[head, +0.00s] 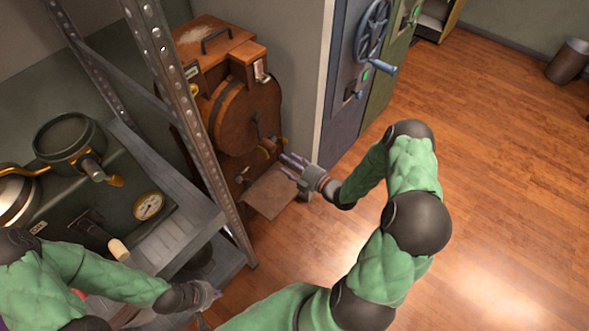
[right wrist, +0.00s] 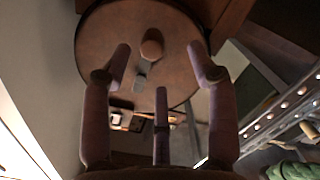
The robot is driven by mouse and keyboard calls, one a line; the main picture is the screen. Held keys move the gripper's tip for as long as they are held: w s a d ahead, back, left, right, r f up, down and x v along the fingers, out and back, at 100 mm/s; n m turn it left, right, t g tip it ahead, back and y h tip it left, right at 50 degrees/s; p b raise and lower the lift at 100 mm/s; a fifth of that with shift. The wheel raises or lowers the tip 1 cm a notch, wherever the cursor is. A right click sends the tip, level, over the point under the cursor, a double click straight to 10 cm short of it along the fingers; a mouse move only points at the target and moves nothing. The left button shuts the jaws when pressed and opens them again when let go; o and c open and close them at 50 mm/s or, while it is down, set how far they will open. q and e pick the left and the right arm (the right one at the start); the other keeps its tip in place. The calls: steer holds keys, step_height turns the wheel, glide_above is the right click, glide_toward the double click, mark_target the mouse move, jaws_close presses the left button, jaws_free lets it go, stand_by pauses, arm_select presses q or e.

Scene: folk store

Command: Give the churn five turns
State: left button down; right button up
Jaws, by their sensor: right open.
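The churn (head: 247,112) is a wooden cabinet with a round drum front, standing against the wall at the upper middle of the head view. A small crank with a wooden grip (head: 268,147) sits low on the drum front. My right gripper (head: 285,160) is open just to the right of the crank, pointing at it. In the right wrist view its spread fingers (right wrist: 157,75) are in front of the round wooden face (right wrist: 105,50), with a wooden knob (right wrist: 151,45) between them; contact cannot be told. My left gripper (head: 213,293) is low at the left, and its jaws are unclear.
A metal shelf rack (head: 205,140) with a gauge (head: 149,206) and machine parts stands left, its upright near the churn. A grey safe door with a blue handwheel (head: 373,32) is right of the churn. The wooden floor (head: 500,170) at right is clear, apart from a bin (head: 568,62).

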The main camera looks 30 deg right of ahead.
mark_target(275, 149)
steer(key=shift+w+a+r+n+t+y+b, duration=0.2)
steer(key=shift+w+a+n, duration=0.2)
steer(key=shift+w, duration=1.1)
steer(key=shift+w+a+r+n+t+y+b, duration=0.15)
steer(key=shift+w+a+n, duration=0.2)
steer(key=shift+w, duration=1.15)
steer(key=shift+w+a+r+n+t+y+b, duration=0.2)
steer(key=shift+w+a+n, duration=0.2)
steer(key=shift+w, duration=1.1)
steer(key=shift+w+a, duration=0.1)
steer(key=c, duration=0.9)
steer(key=shift+c, duration=0.2)
